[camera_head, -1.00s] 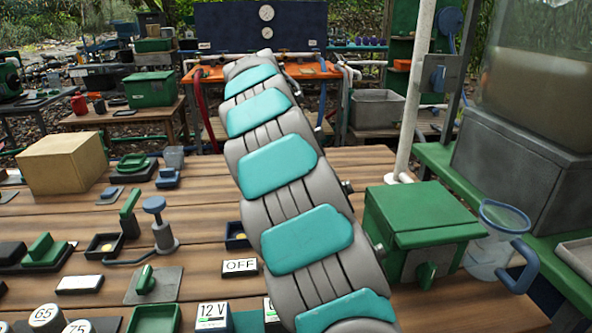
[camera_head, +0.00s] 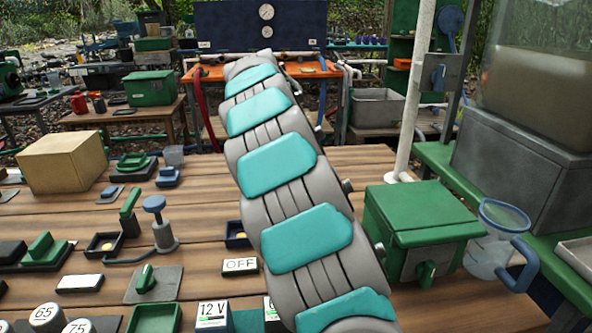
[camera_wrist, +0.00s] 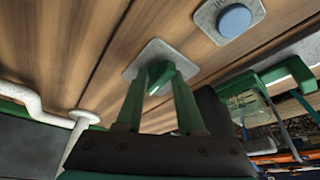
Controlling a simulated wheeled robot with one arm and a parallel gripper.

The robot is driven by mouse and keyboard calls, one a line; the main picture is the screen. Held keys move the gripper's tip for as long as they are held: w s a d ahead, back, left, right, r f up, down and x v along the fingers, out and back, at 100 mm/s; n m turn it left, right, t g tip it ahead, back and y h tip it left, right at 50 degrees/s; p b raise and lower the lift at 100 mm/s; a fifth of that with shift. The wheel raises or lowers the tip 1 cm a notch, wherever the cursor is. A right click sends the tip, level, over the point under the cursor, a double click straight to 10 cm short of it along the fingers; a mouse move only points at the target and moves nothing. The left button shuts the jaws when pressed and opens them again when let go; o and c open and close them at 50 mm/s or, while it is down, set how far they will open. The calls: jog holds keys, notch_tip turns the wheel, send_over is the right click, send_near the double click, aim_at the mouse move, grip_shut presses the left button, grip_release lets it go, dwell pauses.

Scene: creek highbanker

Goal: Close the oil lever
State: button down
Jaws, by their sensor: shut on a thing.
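In the wrist view, a green lever (camera_wrist: 168,80) stands on a small pale grey plate (camera_wrist: 145,57) on a wooden bench. My gripper (camera_wrist: 160,74) has its two green fingers closed around this lever, one on each side. No label shows on its plate, so I cannot read whether it is marked oil. The fingers partly hide the plate and the lever's lower part. In the head view my arm hides the gripper and this lever. Another green lever on a grey plate (camera_head: 146,281) stands on the bench left of my arm.
A blue round button (camera_wrist: 235,19) on a grey plate is near the held lever. A green box (camera_head: 420,225) and a clear jug (camera_head: 495,240) stand right of my arm. A white post (camera_head: 412,110) rises behind. Several small controls crowd the bench's left side.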

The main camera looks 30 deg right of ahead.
jog(key=shift+n, duration=0.3)
jog(key=n+b, duration=0.1)
jog(key=n, duration=0.1)
jog(key=n+t, duration=0.1)
jog(key=shift+s+f+n+t+y+b, duration=0.1)
jog(key=shift+s+n+t+y+b, duration=0.05)
jog(key=shift+n+t+y+b, duration=0.2)
jog(key=n, duration=0.2)
jog(key=n+t+y, duration=0.1)
jog(key=n, duration=0.1)
jog(key=shift+s+d+n+b, duration=0.15)
jog(key=shift+n+b, duration=0.15)
jog(key=shift+n, duration=0.05)
jog(key=n, duration=0.1)
jog(key=n+t+y, duration=0.1)
jog(key=n, duration=0.1)
jog(key=n+y, duration=0.1)
jog(key=n, duration=0.1)
jog(key=shift+d+r, duration=0.2)
jog(key=shift+d, duration=0.05)
jog(key=shift+d+f+n+y, duration=0.15)
jog(key=shift+n+y, duration=0.6)
jog(key=shift+n, duration=1.15)
jog(key=shift+s, duration=0.15)
jog(key=c, duration=0.5)
grip_release()
jog(key=shift+d, duration=0.1)
